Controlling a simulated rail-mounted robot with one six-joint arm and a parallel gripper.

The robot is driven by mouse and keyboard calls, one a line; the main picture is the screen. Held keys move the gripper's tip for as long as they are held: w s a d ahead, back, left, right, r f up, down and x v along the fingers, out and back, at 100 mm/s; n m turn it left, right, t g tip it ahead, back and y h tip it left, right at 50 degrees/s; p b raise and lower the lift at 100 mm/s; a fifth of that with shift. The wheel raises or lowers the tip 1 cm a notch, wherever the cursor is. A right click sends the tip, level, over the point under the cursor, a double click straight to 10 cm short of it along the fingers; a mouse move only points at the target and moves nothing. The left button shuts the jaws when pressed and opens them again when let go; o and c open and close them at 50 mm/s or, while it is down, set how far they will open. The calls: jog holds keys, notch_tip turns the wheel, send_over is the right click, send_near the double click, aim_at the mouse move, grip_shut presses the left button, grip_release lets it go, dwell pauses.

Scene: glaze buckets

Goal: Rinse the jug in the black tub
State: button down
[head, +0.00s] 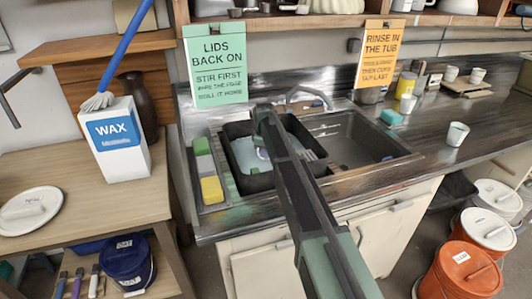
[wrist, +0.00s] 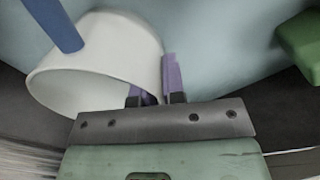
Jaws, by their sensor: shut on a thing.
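The black tub (head: 256,184) sits in the left part of the sink, with pale blue-grey liquid (head: 243,152) inside. My arm reaches over it and hides much of its middle. In the wrist view, the white jug (wrist: 95,58) lies tilted, its round mouth facing lower left, against the blue-grey liquid (wrist: 225,50). My gripper (wrist: 155,92) has purple fingers shut on the jug's right edge; the exact grip is partly hidden. In the head view the jug and fingers are mostly hidden by my arm. A blue rod (wrist: 55,22) crosses the jug's upper left; I cannot tell what it belongs to.
A tap (head: 308,97) stands behind the tub, and an empty sink basin (head: 350,135) is to its right. Sponges, one yellow (head: 211,190), lie in a tray at left. A white cup (head: 457,134) stands on the right counter. Lidded buckets (head: 465,268) are on the floor at right.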

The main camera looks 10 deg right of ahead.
jog(key=shift+s+d, duration=0.25)
jog(key=shift+s, duration=0.9)
dwell(1.1)
notch_tip(320, 180, up, 24)
jog(key=p, duration=2.3)
jog(key=shift+p, duration=0.4)
jog(key=shift+f, duration=0.1)
